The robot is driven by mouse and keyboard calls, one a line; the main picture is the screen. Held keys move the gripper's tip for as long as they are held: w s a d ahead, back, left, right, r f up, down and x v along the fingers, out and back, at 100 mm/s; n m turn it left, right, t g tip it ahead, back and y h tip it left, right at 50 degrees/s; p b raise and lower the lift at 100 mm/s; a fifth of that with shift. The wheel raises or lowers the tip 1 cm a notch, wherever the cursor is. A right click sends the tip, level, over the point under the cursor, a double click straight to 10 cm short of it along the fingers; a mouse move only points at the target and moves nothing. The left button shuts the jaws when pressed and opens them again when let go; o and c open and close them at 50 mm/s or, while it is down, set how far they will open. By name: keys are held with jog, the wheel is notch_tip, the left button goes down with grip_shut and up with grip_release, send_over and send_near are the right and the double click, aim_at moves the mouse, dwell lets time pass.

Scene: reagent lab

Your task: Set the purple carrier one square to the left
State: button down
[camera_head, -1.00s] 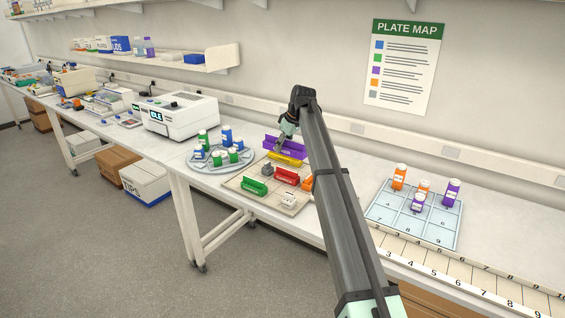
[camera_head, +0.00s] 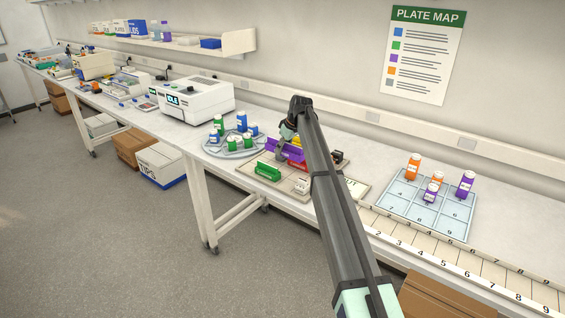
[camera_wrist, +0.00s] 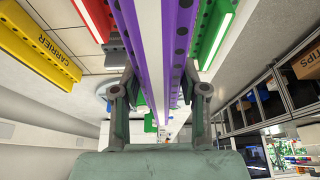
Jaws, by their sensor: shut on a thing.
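The purple carrier (camera_head: 287,152) is a long piece held in my gripper (camera_head: 284,146), over the tray (camera_head: 247,172) of squares. In the wrist view the purple carrier (camera_wrist: 145,45) runs away between the two fingers of my gripper (camera_wrist: 160,85), which are shut on it. A green carrier (camera_head: 267,172) sits on the tray in front of it. The yellow carrier (camera_wrist: 38,42) is at the left in the wrist view, with red and green carriers near the top. My arm hides the tray's right part. I cannot tell whether the purple carrier touches the tray.
A round rack (camera_head: 232,148) with blue and green bottles stands just left of the tray. A small white item (camera_head: 302,186) is at the tray's front. A numbered blue grid (camera_head: 400,213) with orange and purple bottles is to the right. The white machine (camera_head: 190,98) stands farther left.

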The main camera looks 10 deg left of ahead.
aim_at(292, 145)
jog(key=shift+f+p, duration=0.9)
jog(key=shift+f, duration=3.25)
jog(key=shift+f, duration=0.15)
jog(key=c, duration=0.6)
grip_release()
jog(key=b+v, duration=0.3)
jog(key=v, duration=0.9)
jog(key=shift+s, duration=0.1)
